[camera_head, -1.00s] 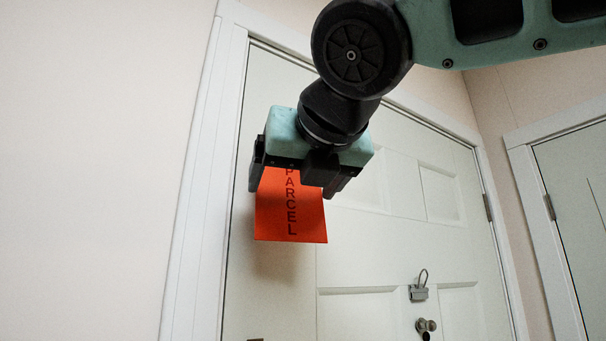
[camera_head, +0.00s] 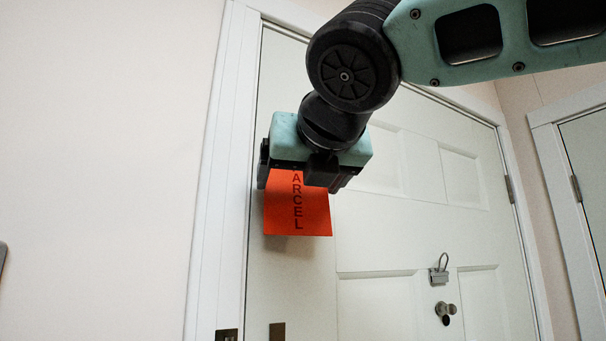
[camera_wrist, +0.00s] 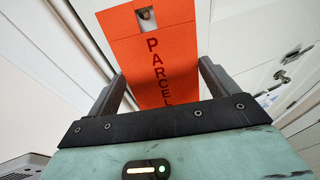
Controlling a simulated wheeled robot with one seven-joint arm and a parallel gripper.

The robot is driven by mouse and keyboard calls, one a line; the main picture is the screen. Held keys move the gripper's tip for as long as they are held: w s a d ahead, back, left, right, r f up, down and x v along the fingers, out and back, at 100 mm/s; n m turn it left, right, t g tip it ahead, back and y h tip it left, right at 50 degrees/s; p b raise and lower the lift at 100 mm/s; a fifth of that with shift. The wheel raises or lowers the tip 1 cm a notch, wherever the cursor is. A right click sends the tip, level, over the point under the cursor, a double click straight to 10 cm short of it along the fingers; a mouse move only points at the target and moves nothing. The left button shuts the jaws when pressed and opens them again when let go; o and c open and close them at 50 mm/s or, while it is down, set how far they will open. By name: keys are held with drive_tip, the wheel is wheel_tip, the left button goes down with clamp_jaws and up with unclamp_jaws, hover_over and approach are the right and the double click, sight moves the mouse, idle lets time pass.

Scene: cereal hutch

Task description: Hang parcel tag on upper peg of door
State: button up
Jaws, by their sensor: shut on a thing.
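The orange parcel tag (camera_head: 298,212) hangs below my gripper (camera_head: 306,182) in the head view, in front of the upper left part of the white door (camera_head: 400,235). In the wrist view the tag (camera_wrist: 160,60) stands between the two dark fingers of my gripper (camera_wrist: 163,72), which is shut on it. The tag has a squarish hole near its far end, and a small rounded thing shows through it; I cannot tell if this is the peg. In the head view my gripper hides the tag's top and the door behind it. The upper peg is not clearly visible.
A padlock-like latch (camera_head: 438,275) and a round knob (camera_head: 446,309) are on the door's lower right. Dark plates (camera_head: 277,331) show at the bottom left. The door frame (camera_head: 222,170) and bare wall (camera_head: 100,170) lie left.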

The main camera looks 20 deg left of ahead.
idle(0.4)
drive_tip(key=o, duration=0.8)
drive_tip(key=shift+c, duration=0.2)
drive_tip(key=b+v, duration=0.4)
drive_tip(key=v, duration=1.3)
drive_tip(key=shift+s, duration=0.2)
